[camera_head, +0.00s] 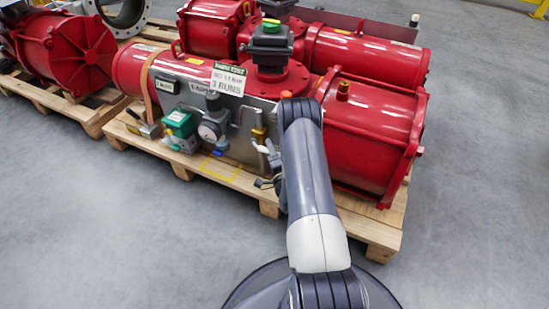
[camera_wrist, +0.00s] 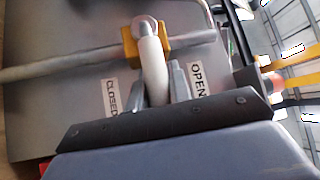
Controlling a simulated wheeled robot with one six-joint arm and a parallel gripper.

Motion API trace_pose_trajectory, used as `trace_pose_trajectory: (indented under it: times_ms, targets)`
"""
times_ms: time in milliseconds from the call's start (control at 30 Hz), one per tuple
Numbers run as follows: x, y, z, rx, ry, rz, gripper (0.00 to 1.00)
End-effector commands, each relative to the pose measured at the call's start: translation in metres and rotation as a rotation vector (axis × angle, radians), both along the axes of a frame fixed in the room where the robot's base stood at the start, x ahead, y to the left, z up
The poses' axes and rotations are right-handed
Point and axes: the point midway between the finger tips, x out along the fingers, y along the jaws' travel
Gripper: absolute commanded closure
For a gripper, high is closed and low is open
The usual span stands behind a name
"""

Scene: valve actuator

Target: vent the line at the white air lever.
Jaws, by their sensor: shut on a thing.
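The white air lever (camera_wrist: 153,72) shows in the wrist view, running from its round pivot on a brass valve body (camera_wrist: 180,43) toward my gripper. My gripper (camera_wrist: 161,82) is shut on the lever, with one finger on each side of it. The lever stands across the grey pipe (camera_wrist: 60,69), between a CLOSED label (camera_wrist: 110,97) on its left and an OPEN label (camera_wrist: 198,79) on its right.
The panel (camera_head: 183,97) carries a round gauge (camera_head: 209,132) and a green device (camera_head: 181,124). Red actuator cylinders (camera_head: 372,135) sit behind on a wooden pallet (camera_head: 368,228). Another loaded pallet stands at left. The grey floor in front is clear.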

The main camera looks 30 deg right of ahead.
Motion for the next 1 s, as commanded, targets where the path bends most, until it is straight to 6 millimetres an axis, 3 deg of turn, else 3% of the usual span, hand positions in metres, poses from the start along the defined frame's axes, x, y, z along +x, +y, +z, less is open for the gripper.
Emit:
trace_pose_trajectory:
  times_ms: [367,400,633,1000]
  targets:
    - [0.0052,-0.0002,-0.0021,0.014,-0.004,-0.002,1.0]
    - [0.0051,-0.0002,-0.0021,0.014,-0.004,-0.002,0.79]
    - [0.0052,-0.0001,-0.0014,0.013,-0.006,-0.002,0.6]
    - [-0.003,0.0008,-0.0023,0.013,-0.003,-0.001,0.59]
